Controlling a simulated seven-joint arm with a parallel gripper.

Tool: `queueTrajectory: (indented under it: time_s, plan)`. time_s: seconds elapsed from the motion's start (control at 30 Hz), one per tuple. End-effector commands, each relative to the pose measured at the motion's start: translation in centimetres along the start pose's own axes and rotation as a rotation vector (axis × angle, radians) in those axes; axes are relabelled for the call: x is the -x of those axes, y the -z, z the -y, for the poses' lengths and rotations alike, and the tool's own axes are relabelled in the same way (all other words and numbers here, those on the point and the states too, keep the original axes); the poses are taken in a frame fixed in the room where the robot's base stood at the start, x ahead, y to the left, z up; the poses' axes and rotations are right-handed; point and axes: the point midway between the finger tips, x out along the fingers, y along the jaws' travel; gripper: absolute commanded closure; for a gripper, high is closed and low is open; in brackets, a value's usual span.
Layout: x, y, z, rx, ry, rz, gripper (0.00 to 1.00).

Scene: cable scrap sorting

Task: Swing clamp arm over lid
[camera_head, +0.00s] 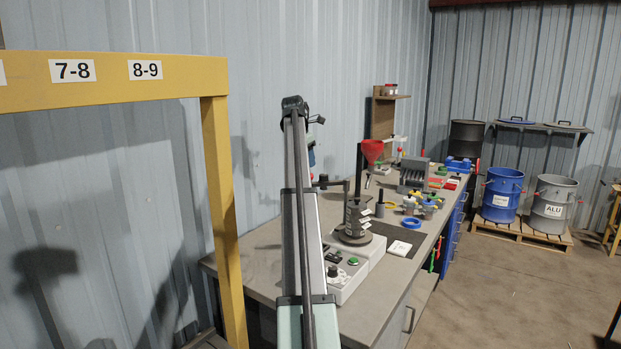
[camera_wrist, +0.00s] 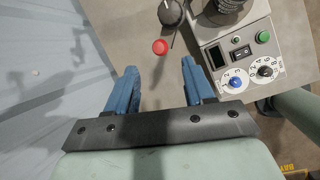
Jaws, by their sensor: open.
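A machine (camera_head: 347,275) with a control panel stands on the bench, bearing a dark stack of ringed parts (camera_head: 355,218). A dark bracket arm (camera_head: 330,183) shows beside the stack; I cannot tell how it relates to the lid. In the wrist view the machine's panel (camera_wrist: 240,54) is at upper right, with the stack (camera_wrist: 228,10) cut off by the top edge. A round red knob (camera_wrist: 160,46) lies just beyond my open, empty gripper (camera_wrist: 158,76), between its blue fingers in the picture. The knob appears apart from them. The lid is not clearly visible.
A red funnel (camera_head: 372,150) rises behind the stack. A blue ring (camera_head: 411,223), a white pad (camera_head: 399,248) and several small containers lie on the bench (camera_head: 265,262). A yellow frame (camera_head: 220,190) stands at left. Blue (camera_head: 501,196) and grey (camera_head: 552,204) drums stand at right.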

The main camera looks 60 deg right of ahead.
Motion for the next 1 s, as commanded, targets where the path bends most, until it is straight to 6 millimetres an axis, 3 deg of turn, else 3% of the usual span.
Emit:
queueTrajectory:
  time_s: [0.2, 0.5, 1.0]
  plan:
    - [-4.0, 0.1, 0.1, -0.001, 0.001, -0.001, 0.47]
    - [-8.1, 0.0, 0.1, -0.002, 0.001, -0.002, 0.47]
    - [-9.3, 0.0, 0.0, -0.002, 0.0, 0.0, 0.47]
